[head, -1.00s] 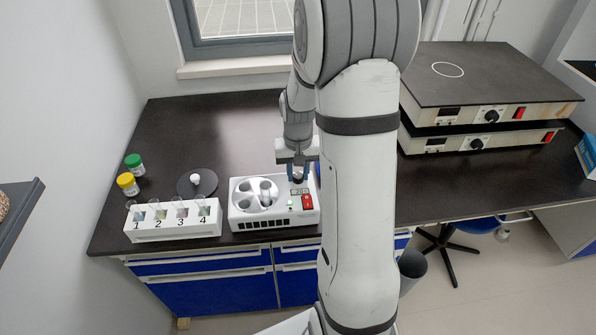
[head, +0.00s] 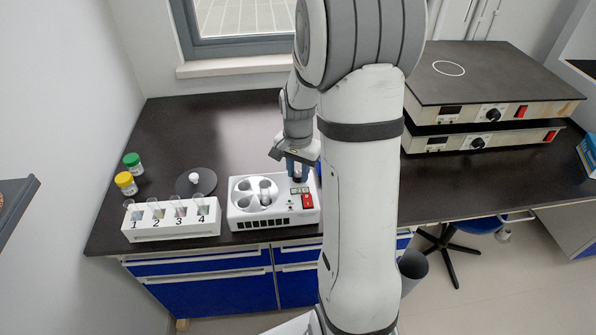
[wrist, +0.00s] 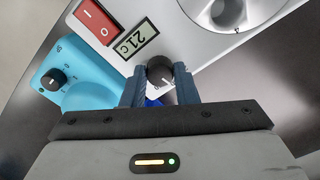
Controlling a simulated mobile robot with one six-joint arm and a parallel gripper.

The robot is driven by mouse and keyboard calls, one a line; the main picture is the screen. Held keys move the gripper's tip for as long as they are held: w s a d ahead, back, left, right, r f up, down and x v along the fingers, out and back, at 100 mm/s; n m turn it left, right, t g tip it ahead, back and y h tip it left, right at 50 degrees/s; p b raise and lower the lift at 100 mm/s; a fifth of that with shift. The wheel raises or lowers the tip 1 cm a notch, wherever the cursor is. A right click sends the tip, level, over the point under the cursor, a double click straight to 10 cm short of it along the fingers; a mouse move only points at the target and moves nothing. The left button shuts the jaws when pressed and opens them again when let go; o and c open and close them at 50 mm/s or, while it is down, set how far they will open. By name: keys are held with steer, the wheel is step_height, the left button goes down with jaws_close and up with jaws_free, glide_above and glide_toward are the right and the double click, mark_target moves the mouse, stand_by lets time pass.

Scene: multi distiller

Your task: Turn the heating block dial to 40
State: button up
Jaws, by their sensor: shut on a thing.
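The heating block (head: 245,213) is a white box on the dark bench, with round wells on its left part. It also shows in the wrist view (wrist: 200,52). Its black dial (wrist: 160,70) sits between the two blue fingers of my gripper (wrist: 160,82), which is shut on it. In the head view my gripper (head: 298,168) is at the back right of the block and mostly covers the dial. The display (wrist: 136,40) reads 21c. The red switch (wrist: 94,20) is beside it. The dial's scale is mostly hidden by the fingers.
A white tube rack (head: 170,228) numbered 1 to 4 stands left of the block. Behind it are a round dark plate (head: 187,188) and green-capped (head: 133,161) and yellow-capped (head: 125,182) jars. A blue device (wrist: 85,70) is close by the block.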

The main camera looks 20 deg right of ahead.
mark_target(298, 174)
steer(key=shift+m, duration=1)
steer(key=o, duration=1)
steer(key=shift+r, duration=0.1)
step_height(298, 174, up, 8)
steer(key=shift+f, duration=0.15)
